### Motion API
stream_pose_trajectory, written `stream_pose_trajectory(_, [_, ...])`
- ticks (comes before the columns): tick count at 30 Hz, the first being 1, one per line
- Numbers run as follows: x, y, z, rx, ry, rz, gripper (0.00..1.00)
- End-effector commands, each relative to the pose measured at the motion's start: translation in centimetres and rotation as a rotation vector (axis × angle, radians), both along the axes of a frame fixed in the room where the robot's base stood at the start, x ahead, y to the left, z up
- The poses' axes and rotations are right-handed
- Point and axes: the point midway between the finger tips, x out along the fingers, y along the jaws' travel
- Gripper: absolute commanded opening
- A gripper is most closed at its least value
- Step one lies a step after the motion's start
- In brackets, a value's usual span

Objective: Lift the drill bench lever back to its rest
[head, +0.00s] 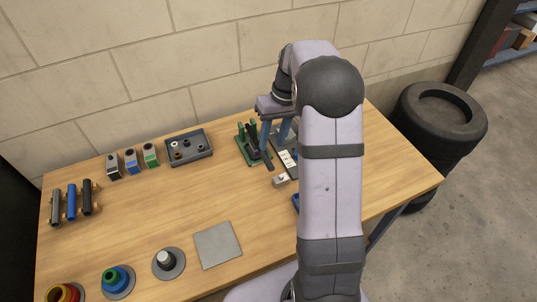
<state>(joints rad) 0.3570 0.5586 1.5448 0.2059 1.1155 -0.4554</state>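The drill bench (246,146) looks like a small green stand with dark upright parts, near the back of the wooden table. A dark bar, which may be its lever (266,160), slants down at its right side toward the front. My gripper (273,145) points down just right of the green stand, with its two blue-grey fingers visibly apart. The fingertips are close to the dark bar; I cannot tell whether they touch it. My arm hides the area to the right.
A dark plate with white labels (286,160) and a small grey block (280,181) lie right of the stand. A grey tray (189,148) with small parts, several coloured blocks and cylinders stand left. A grey plate (217,245) lies in front. The table's middle is clear.

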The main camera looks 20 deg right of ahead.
Motion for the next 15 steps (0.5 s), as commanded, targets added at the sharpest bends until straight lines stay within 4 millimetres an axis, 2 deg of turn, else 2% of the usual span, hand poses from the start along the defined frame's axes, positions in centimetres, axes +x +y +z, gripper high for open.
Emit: stream_pose_trajectory(15, [-0.1,1.3,-5.7,0.001,0.004,0.001,0.36])
